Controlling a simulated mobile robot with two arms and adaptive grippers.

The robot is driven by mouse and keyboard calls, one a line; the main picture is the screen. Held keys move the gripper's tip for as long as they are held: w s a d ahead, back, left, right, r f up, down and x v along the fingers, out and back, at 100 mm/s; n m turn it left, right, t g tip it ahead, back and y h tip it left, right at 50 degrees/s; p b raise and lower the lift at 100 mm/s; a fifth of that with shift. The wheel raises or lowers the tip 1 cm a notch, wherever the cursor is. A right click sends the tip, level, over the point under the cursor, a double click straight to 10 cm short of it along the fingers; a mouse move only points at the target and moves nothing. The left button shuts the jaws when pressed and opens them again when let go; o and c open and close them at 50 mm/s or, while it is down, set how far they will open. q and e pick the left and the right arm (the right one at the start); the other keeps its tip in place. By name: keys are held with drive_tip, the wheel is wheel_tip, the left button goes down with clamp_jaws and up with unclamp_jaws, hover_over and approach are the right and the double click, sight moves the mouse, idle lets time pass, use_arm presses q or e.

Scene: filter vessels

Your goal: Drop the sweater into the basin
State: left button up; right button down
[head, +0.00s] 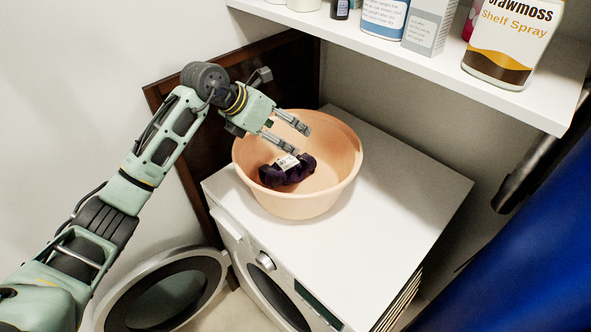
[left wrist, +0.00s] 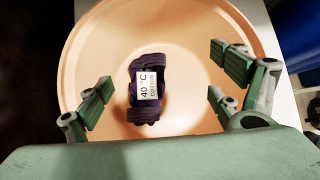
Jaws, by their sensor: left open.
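The sweater is a dark purple folded bundle (head: 283,172) with a white label, lying inside the basin. In the left wrist view the sweater (left wrist: 146,95) shows its label reading "40 °C cotton". The peach-coloured round basin (head: 345,180) stands on top of the white washing machine; its wall also fills much of the left wrist view (left wrist: 85,65). My left gripper (head: 302,141) is open above the basin, its fingers apart and nothing between them in the head view. In the left wrist view the sweater lies below and beyond the open fingers (left wrist: 160,95). My right gripper is not in view.
The washing machine (head: 400,200) has clear top space right of the basin. Its round door (head: 165,295) hangs open at the front left. A white shelf (head: 420,65) with bottles and boxes, including a spray bottle (head: 505,45), overhangs at the upper right. Blue cloth (head: 530,260) hangs at the right.

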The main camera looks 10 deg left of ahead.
use_arm(q)
drive_tip(key=v, duration=0.8)
drive_tip(key=shift+r, duration=0.2)
drive_tip(key=shift+s+a, duration=0.1)
drive_tip(key=shift+a, duration=0.05)
